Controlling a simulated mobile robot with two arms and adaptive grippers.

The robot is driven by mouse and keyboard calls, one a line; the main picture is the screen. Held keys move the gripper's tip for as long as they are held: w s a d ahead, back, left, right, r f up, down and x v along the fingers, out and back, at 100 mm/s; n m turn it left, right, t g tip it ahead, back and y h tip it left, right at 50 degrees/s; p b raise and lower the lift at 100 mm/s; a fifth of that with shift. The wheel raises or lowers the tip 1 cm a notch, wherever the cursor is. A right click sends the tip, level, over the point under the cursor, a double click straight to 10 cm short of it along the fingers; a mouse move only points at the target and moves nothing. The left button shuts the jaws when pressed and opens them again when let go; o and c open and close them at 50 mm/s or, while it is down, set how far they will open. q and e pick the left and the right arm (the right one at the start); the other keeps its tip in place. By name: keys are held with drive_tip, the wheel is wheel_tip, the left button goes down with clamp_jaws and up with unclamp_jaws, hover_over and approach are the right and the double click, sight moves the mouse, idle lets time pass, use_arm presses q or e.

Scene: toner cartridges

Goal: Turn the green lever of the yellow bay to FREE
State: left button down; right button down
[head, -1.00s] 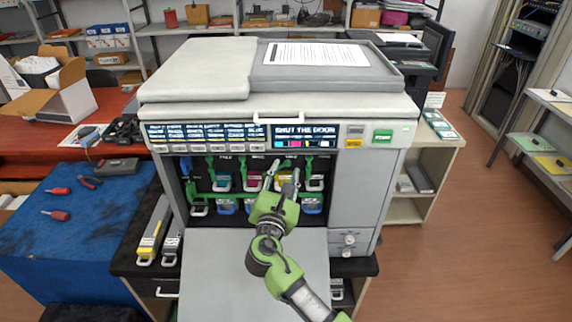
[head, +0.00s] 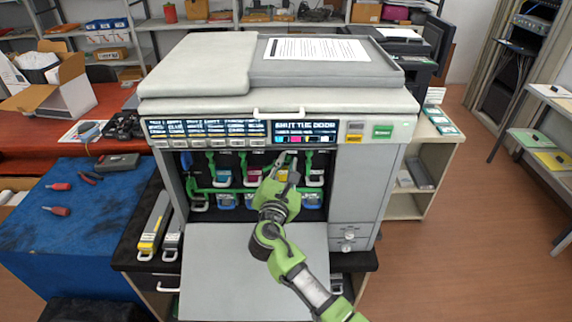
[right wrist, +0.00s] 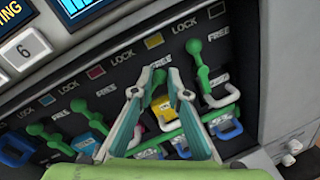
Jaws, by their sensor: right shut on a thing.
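The yellow bay shows in the right wrist view by a yellow label (right wrist: 153,41) on the black panel and a yellow cartridge (right wrist: 163,112) below it. Its green lever (right wrist: 160,77) stands between the fingertips of my right gripper (right wrist: 161,82), which is shut on it. The fingers hide much of the lever, so I cannot tell its exact angle. In the head view my right gripper (head: 287,169) reaches into the open front of the grey printer (head: 350,190). My left gripper is not in view.
The printer's front door (head: 245,280) is folded down below my arm. Spare cartridges (head: 154,228) lie left of it.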

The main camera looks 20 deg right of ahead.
drive_tip(key=m, duration=0.1)
drive_tip(key=f+m, duration=0.1)
drive_tip(key=m+b, duration=0.1)
drive_tip(key=shift+s+d+f+g+y, duration=0.15)
drive_tip(key=shift+d+f+g+y, duration=0.15)
drive_tip(key=shift+f, duration=0.1)
drive_tip(key=c, duration=2)
unclamp_jaws()
drive_tip(key=shift+a, duration=0.1)
drive_tip(key=shift+o, duration=0.2)
drive_tip(key=shift+r, duration=0.1)
drive_tip(key=f+v, duration=0.1)
drive_tip(key=v, duration=1.1)
drive_tip(key=shift+r, duration=0.45)
